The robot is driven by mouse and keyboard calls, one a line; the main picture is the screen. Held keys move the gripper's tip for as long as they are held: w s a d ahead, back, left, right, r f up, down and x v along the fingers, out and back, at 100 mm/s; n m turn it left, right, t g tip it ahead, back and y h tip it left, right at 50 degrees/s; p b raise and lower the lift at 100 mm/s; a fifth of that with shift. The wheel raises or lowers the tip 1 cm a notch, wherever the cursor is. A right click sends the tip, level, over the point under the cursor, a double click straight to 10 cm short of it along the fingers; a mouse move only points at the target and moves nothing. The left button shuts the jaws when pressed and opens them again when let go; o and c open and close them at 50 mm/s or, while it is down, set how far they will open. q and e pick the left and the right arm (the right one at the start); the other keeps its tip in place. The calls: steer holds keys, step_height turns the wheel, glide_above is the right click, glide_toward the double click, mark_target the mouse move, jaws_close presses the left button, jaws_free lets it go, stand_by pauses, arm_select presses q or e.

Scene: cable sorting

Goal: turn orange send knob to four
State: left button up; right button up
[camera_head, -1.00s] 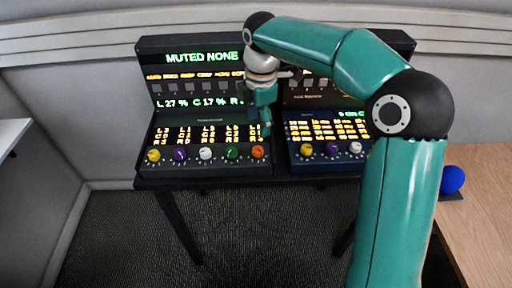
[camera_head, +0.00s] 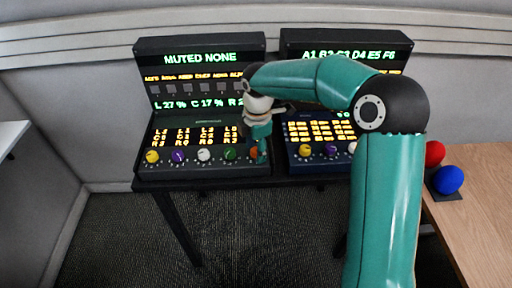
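The orange knob (camera_head: 253,154) is at the right end of the knob row on the left console (camera_head: 150,173). It is partly hidden behind my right gripper (camera_head: 261,156), whose arm comes in from the right. The gripper points down, with its fingertips at the knob in the picture. I cannot tell whether they touch it, or whether the fingers are open or shut. The knob's pointer and setting are too small and covered to read. My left gripper is not in view.
Yellow (camera_head: 152,156), purple (camera_head: 178,156), white (camera_head: 204,154) and green (camera_head: 230,153) knobs share the row. A second console (camera_head: 300,165) with its own knobs stands to the right. Red (camera_head: 434,153) and blue (camera_head: 449,179) balls are near the wooden table (camera_head: 480,215).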

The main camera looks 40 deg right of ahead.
jaws_close()
steer(key=m, duration=0.5)
steer(key=shift+w+m, duration=0.1)
steer(key=shift+m, duration=0.2)
steer(key=m, duration=0.5)
steer(key=shift+w+h, duration=0.1)
steer(key=shift+h, duration=0.2)
steer(key=m, duration=0.5)
steer(key=shift+m+g, duration=0.3)
steer(key=shift+m, duration=0.1)
steer(key=m, duration=0.5)
steer(key=shift+w+d+r+b, duration=0.1)
steer(key=shift+b, duration=0.2)
